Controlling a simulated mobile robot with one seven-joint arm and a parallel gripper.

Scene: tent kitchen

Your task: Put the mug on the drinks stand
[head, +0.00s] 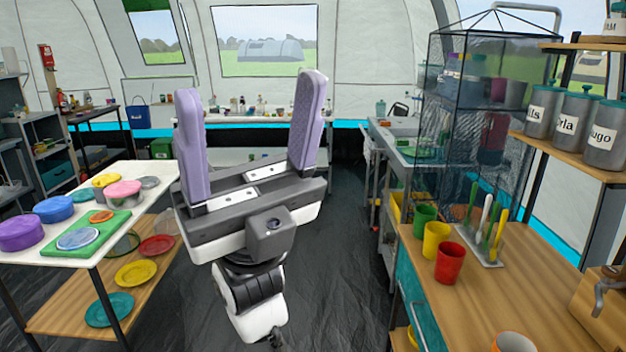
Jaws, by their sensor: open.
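My gripper (250,90) is raised in the middle of the head view, its two purple fingers wide apart with nothing between them. Green (425,218), yellow (436,241) and red (450,262) cups stand in a row near the counter's left edge. My gripper is well to the left of them, apart from everything. I cannot tell which piece of furniture is the drinks stand.
Labelled grey canisters (564,117) stand on a shelf above the counter. A white table (90,262) with coloured tubs is at left. Dark floor (340,240) is clear between.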

